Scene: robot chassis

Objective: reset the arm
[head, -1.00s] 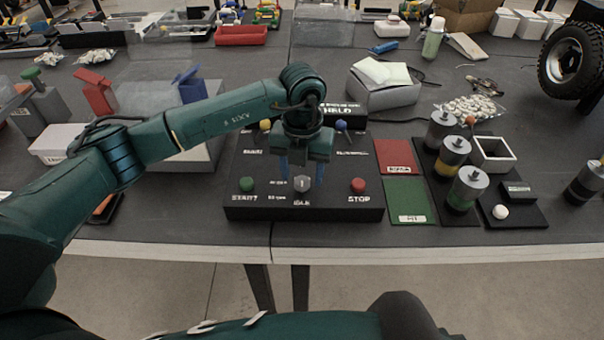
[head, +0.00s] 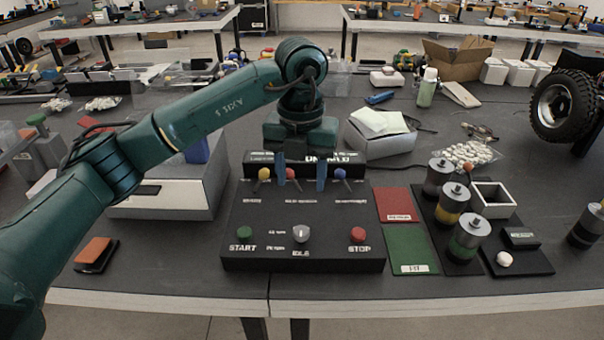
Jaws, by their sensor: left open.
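My left gripper (head: 300,172) shows in the head view above the back part of a black control box (head: 270,218). The gripper partly hides the raised label panel behind. My right gripper is not in view.
Red (head: 396,204) and green (head: 408,247) mats lie right of the box, beside several capped cylinders on a black tray (head: 425,216). A grey box (head: 380,143) with papers stands behind. A large wheel (head: 565,105) is at the far right. The table's front strip is clear.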

